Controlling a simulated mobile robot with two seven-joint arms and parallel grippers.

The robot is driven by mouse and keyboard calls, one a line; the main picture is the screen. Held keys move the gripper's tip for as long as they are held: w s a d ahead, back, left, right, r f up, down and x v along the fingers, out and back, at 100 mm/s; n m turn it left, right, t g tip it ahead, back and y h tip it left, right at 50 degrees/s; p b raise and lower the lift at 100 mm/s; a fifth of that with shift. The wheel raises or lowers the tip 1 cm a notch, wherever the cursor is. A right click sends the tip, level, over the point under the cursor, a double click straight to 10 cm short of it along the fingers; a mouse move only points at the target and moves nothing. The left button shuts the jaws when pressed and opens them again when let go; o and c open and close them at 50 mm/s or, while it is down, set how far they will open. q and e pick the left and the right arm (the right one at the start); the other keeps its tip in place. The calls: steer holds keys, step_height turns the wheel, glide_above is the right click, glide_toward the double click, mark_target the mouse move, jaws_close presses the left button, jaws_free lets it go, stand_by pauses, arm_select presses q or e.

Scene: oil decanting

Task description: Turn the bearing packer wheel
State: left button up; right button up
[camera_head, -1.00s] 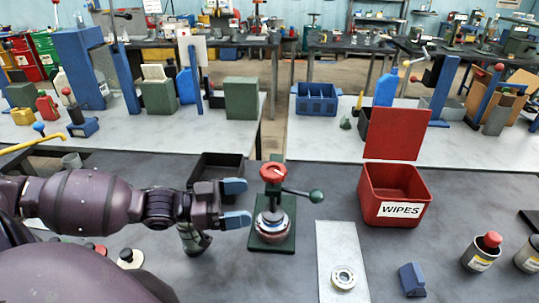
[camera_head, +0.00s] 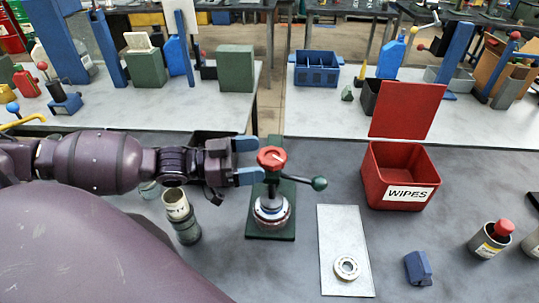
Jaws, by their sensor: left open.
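The bearing packer (camera_head: 270,208) stands upright on a dark green base plate on the grey bench. Its red wheel (camera_head: 272,157) is on top, and a green-knobbed handle (camera_head: 318,183) sticks out to the right. My left gripper (camera_head: 250,161) comes in from the left at wheel height. Its two blue-tipped fingers are apart, just left of the wheel, with nothing between them that I can make out. Whether a fingertip touches the wheel cannot be told. My right gripper is not in view.
A red WIPES box (camera_head: 398,175) with raised lid stands to the right. A bearing ring (camera_head: 346,268) lies on a pale mat (camera_head: 340,225). A blue block (camera_head: 418,268) and a red-capped can (camera_head: 490,240) are front right. A grey-green container (camera_head: 186,228) stands below my left wrist.

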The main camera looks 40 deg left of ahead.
mark_target(270, 155)
arm_select(q)
steer(key=shift+x, duration=2)
steer(key=c, duration=0.9)
